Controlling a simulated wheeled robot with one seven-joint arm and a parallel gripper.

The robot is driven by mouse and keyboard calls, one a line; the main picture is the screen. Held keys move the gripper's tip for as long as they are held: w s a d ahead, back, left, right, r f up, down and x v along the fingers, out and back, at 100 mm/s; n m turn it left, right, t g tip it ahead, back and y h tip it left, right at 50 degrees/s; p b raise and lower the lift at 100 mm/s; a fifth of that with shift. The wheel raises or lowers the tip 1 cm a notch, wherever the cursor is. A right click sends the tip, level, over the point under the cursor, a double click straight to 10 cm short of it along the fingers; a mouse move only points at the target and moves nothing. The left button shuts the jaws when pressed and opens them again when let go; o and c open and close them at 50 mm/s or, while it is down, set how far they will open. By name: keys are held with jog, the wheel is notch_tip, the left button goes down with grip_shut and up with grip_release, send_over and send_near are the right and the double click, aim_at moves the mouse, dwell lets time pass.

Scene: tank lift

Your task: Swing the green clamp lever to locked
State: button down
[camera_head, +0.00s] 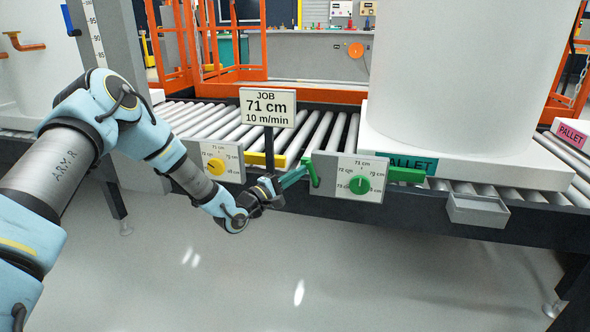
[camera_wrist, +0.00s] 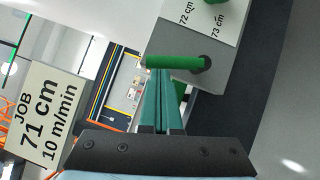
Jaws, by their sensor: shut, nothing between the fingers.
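A green lever (camera_head: 313,172) stands at the left edge of the green dial's panel, roughly upright in the head view. In the wrist view the green lever (camera_wrist: 175,62) is a round bar crossing just ahead of the fingertips, its right end at a dark round spot on a grey box. My gripper (camera_head: 300,172) has its teal fingers together and empty, pointing at the lever from the left. In the wrist view the fingertips (camera_wrist: 168,78) are very close to the bar; I cannot tell whether they touch it. No locked marking is readable.
The panel with a green dial (camera_head: 360,185) is right of the lever; a green bar (camera_head: 407,175) sits beyond it by the pallet (camera_head: 470,170). A yellow-dial panel (camera_head: 215,165), yellow bar (camera_head: 265,160) and job sign (camera_head: 268,107) are to the left. A grey tray (camera_head: 478,210) juts out right.

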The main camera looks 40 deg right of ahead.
jog(key=shift+s+d+r+m+y+p, duration=0.35)
jog(key=shift+s+r+m+y+p, duration=0.2)
jog(key=shift+m+p, duration=0.35)
jog(key=shift+s+d+r, duration=0.1)
